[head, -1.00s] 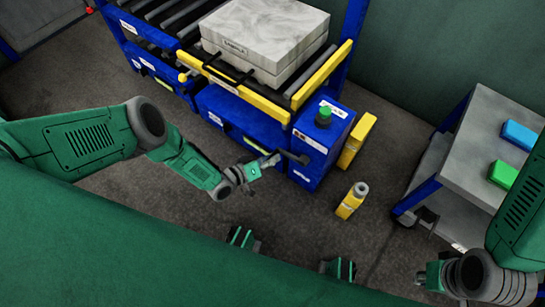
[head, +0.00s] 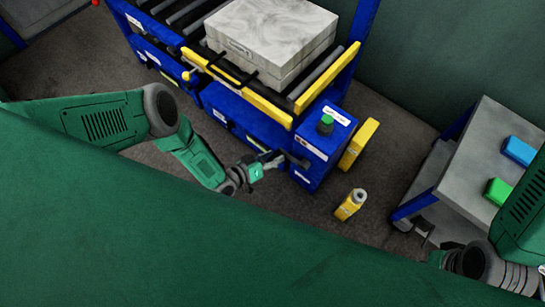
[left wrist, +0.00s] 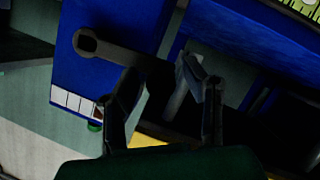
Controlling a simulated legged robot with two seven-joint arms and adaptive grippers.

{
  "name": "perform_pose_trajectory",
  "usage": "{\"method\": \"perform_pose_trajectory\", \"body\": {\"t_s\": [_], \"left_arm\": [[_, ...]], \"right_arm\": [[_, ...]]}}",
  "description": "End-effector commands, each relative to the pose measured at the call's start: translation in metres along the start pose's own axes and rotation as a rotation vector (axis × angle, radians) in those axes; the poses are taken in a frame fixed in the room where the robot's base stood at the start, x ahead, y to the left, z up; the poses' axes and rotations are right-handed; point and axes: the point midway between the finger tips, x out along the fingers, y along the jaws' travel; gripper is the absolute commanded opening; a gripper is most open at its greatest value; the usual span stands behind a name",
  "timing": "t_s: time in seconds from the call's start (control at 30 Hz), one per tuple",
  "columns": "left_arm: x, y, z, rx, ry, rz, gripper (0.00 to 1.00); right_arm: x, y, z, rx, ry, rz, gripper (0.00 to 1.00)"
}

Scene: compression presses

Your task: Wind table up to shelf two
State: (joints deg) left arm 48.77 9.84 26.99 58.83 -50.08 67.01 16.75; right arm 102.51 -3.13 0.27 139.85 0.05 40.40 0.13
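The roller table (head: 318,75) of the blue press carries a pale stone-like slab (head: 268,38). A blue box (head: 322,150) with a green button on top stands at its front right corner. A dark crank arm (head: 297,160) sticks out of this box. In the left wrist view the crank arm (left wrist: 125,55) runs right from its round hub, with a grey handle (left wrist: 178,92). My left gripper (head: 262,168) is at the crank; its fingers (left wrist: 170,105) stand apart on either side of the handle, contact unclear. My right gripper (head: 442,257) is at the lower right, its fingers mostly hidden.
A yellow part (head: 358,145) is beside the blue box. A grey cart (head: 480,150) with a blue block (head: 518,150) and a green block (head: 498,191) stands at right. My green body covers the lower view.

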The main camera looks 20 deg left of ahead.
Motion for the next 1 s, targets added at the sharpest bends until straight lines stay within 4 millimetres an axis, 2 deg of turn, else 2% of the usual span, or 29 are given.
{"method": "perform_pose_trajectory", "body": {"t_s": [0.37, 0.47, 0.8, 1.0], "left_arm": [[-0.008, -0.003, 0.003, -0.001, -0.007, -0.004, 0.39], [-0.021, -0.003, 0.003, -0.001, -0.009, -0.006, 0.39], [-0.092, -0.003, 0.003, -0.004, -0.008, -0.006, 0.39], [-0.115, -0.002, 0.002, -0.002, -0.006, -0.004, 0.39]], "right_arm": [[-0.001, 0.0, 0.001, 0.0, 0.002, 0.0, 0.0], [-0.001, 0.0, 0.001, 0.0, 0.002, 0.0, 0.0], [0.0, 0.0, 0.001, 0.0, 0.002, 0.0, 0.0], [0.0, 0.0, 0.001, 0.0, 0.002, 0.0, 0.0]]}}
